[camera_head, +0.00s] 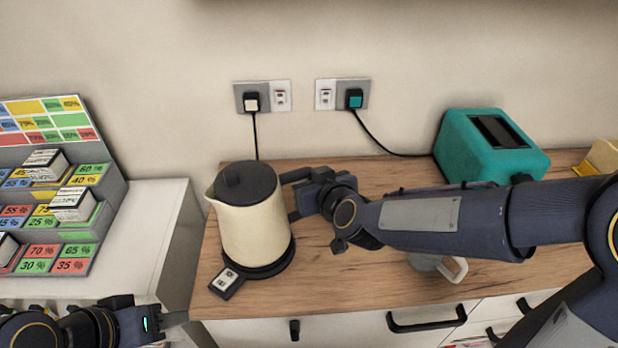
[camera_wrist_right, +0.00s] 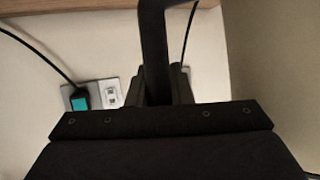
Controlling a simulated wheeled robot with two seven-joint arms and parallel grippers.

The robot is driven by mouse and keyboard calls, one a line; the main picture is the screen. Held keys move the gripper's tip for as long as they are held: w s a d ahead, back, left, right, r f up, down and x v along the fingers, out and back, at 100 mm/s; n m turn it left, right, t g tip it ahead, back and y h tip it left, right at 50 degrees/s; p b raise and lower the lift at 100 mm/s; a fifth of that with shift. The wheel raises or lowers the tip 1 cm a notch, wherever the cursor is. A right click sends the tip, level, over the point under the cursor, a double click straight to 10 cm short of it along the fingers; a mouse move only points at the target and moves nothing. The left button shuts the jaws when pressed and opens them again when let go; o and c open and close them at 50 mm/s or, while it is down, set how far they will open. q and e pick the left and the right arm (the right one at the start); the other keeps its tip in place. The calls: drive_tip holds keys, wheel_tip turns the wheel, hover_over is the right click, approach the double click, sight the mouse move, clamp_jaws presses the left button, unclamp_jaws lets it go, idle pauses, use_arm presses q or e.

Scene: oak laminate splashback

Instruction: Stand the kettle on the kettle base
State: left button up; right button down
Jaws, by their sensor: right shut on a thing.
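The cream kettle (camera_head: 250,222) with a dark lid is upright on the left part of the counter. The black round kettle base (camera_head: 278,266) shows under it, with a small switch panel (camera_head: 226,283) at its front left. The kettle is over the base; I cannot tell whether it is fully seated. My right gripper (camera_head: 299,195) is shut on the kettle's dark handle, at the kettle's right side. The handle (camera_wrist_right: 153,45) runs between the fingers in the right wrist view. My left gripper (camera_head: 172,319) is low at the left, away from the kettle; its jaw gap is unclear.
A teal toaster (camera_head: 460,140) stands at the back right. A mug (camera_head: 455,270) is partly hidden under my right arm. Two wall sockets (camera_head: 252,96) (camera_head: 343,94) hold plugs with cords. A price-label display rack (camera_head: 100,215) stands at the left. The counter's front middle (camera_head: 340,285) is clear.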

drive_tip(key=shift+f+b, duration=0.55)
drive_tip(key=c, duration=1.6)
unclamp_jaws()
drive_tip(key=shift+o, duration=0.2)
drive_tip(key=p+v, duration=0.6)
drive_tip(key=v, duration=0.5)
drive_tip(key=shift+d, duration=0.1)
drive_tip(key=s+d+f+m+g+h, duration=0.1)
drive_tip(key=s+d+m+g, duration=0.4)
drive_tip(key=s+d, duration=0.8)
drive_tip(key=s+g, duration=0.2)
drive_tip(key=s, duration=0.2)
drive_tip(key=shift+f+m, duration=0.25)
drive_tip(key=shift+m, duration=0.05)
